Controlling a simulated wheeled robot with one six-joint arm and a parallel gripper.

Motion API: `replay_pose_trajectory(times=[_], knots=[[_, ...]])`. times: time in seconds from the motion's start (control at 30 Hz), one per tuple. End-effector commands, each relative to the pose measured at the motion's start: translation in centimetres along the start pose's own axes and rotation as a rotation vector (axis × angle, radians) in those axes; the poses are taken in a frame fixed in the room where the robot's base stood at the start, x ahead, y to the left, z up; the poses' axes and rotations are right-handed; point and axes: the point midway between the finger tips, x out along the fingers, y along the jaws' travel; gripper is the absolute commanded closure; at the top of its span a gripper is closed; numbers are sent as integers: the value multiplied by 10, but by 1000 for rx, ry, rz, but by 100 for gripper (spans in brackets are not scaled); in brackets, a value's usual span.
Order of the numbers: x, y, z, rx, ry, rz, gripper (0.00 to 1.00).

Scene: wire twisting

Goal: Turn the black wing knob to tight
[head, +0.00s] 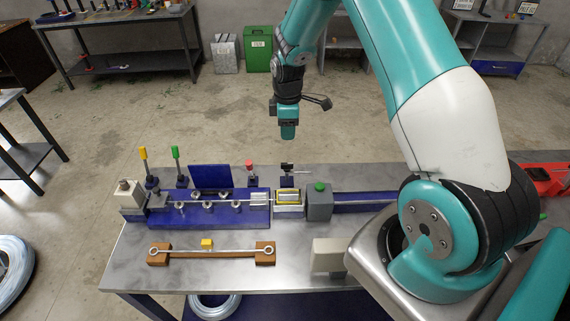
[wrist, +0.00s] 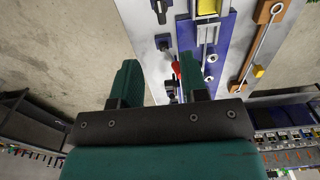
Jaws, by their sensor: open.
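The black wing knob (head: 287,167) sits on a small blue post behind the yellow-framed block on the bench, in the head view. In the wrist view a dark part at the top edge looks like the same knob (wrist: 158,10), partly cut off. My gripper (head: 288,135) hangs in the air above and behind the bench, apart from the knob. In the wrist view its two green fingers (wrist: 160,78) stand wide apart with nothing held between them. I cannot tell the knob's exact turn angle.
A red-topped lever (head: 250,163) stands just left of the knob. Green (head: 175,152) and yellow (head: 143,153) levers stand farther left. A grey box with a green button (head: 319,200) is to the right. A wire on wooden blocks (head: 210,252) lies at the front.

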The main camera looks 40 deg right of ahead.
Motion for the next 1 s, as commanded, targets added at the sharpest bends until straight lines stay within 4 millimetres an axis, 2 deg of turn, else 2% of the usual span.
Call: replay_pose_trajectory(times=[0.03, 0.1, 0.3, 0.5, 0.7, 1.0], knots=[[22, 0, 0, 0, -1, -2, 60], [38, -1, 0, 0, 0, -2, 60], [84, -1, -2, -2, 0, -2, 60], [117, -2, -3, -4, 0, -2, 60], [132, -1, -4, -4, 1, 0, 60], [132, -1, -4, -4, 1, 0, 60]])
